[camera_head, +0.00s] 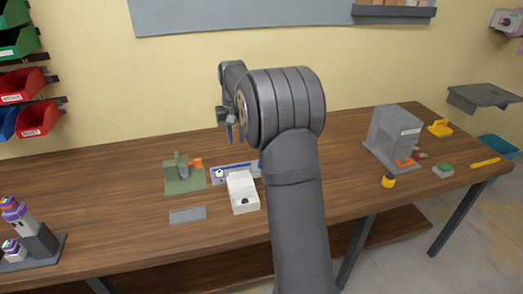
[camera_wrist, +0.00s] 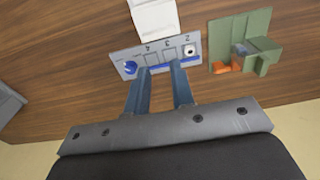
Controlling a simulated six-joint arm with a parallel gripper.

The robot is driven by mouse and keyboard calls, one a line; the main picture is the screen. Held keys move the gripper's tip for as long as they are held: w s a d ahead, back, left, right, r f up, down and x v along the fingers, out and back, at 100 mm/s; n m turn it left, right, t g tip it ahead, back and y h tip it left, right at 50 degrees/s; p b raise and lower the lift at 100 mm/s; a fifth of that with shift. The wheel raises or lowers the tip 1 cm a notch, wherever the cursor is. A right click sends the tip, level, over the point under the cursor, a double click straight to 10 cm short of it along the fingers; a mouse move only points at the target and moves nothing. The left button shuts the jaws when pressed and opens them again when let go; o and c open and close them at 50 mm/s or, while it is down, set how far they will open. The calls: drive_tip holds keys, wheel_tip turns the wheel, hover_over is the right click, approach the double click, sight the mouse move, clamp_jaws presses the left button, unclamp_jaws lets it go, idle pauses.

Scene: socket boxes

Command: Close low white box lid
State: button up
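The low white box (camera_head: 245,207) stands on the wooden table, left of my arm in the head view. A flat white panel, seemingly its lid (camera_head: 239,179), is at its back, and a dark round part shows at the front. Whether the lid is raised cannot be told for certain. Part of the white box (camera_wrist: 154,17) shows at the top edge of the wrist view. My gripper (camera_head: 229,133) is above the table, behind the box. In the wrist view its two fingers (camera_wrist: 161,72) are apart with nothing held between them, over the numbered grey panel.
The numbered grey panel (camera_wrist: 158,53) has a blue knob and a white socket. A green fixture (camera_head: 184,182) with an orange part stands left of the box. A grey plate (camera_head: 188,215) lies in front. A grey housing (camera_head: 393,135) stands at right. Open table lies right of my arm.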

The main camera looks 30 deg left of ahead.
sight(240, 179)
drive_tip(key=w+a+f, duration=0.1)
drive_tip(key=f, duration=0.1)
drive_tip(key=f+t+y, duration=0.1)
drive_tip(key=f, duration=0.1)
drive_tip(key=w+a+f+t+y, duration=0.1)
drive_tip(key=f, duration=0.1)
drive_tip(key=shift+w+a+f, duration=0.2)
drive_tip(key=shift+w+a, duration=0.1)
clamp_jaws()
drive_tip(key=x, duration=0.9)
drive_tip(key=shift+w+a+f, duration=0.1)
drive_tip(key=shift+w+a, duration=0.1)
drive_tip(key=shift+a, duration=0.05)
drive_tip(key=shift+s+d+f, duration=0.1)
drive_tip(key=shift+s+d, duration=1.25)
drive_tip(key=shift+d, duration=0.05)
